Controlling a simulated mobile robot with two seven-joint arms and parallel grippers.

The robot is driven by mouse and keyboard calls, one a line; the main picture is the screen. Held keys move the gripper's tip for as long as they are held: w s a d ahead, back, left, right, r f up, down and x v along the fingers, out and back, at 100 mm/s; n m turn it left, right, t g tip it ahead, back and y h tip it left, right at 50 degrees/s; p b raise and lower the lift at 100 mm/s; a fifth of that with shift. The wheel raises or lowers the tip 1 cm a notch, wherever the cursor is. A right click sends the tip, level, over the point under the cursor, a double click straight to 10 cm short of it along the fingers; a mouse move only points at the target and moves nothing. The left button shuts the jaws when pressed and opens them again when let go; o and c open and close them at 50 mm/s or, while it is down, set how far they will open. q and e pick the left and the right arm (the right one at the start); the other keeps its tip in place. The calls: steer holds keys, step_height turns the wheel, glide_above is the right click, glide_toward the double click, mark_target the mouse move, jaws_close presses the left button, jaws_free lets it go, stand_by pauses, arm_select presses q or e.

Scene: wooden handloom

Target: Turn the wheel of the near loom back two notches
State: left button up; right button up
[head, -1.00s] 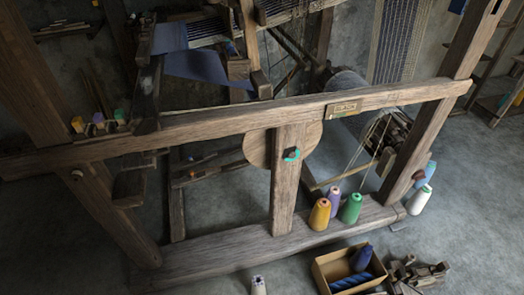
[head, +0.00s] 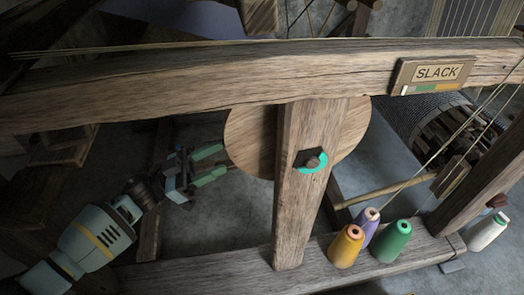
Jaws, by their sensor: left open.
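The wheel (head: 252,138) of the near loom is a round wooden disc behind an upright post (head: 296,210). The post hides its middle, and the rail covers its top. A teal ring with a dark peg or hub (head: 312,161) shows on the post's front. My left gripper (head: 215,163) is open, its two green-grey fingers pointing right toward the wheel's left edge. It looks close to the rim, but I cannot tell whether it touches. My right gripper is not in view.
A thick rail (head: 200,81) crosses above the wheel and bears a sign reading SLACK (head: 437,73). Orange (head: 346,246), purple (head: 363,228) and green (head: 392,240) cones stand on the base beam (head: 210,268). A white cone (head: 487,232) stands at the right.

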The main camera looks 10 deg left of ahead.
mark_target(246, 153)
arm_select(q)
steer(key=shift+m+g+h, duration=0.3)
steer(key=shift+m+g, duration=0.1)
steer(key=shift+g, duration=0.2)
steer(key=w+d+b, duration=0.2)
steer(key=d, duration=0.1)
steer(key=w+d, duration=0.1)
steer(key=d, duration=0.1)
steer(key=shift+w+d+f+b, duration=0.2)
steer(key=shift+w+b, duration=0.05)
steer(key=shift+b, duration=0.15)
steer(key=shift+w+d+r, duration=0.2)
steer(key=shift+d+r, duration=0.05)
steer(key=shift+d, duration=0.3)
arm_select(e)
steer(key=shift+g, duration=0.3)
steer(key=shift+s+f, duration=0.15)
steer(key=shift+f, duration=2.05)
arm_select(q)
steer(key=c, duration=0.6)
jaws_close()
steer(key=shift+f, duration=0.1)
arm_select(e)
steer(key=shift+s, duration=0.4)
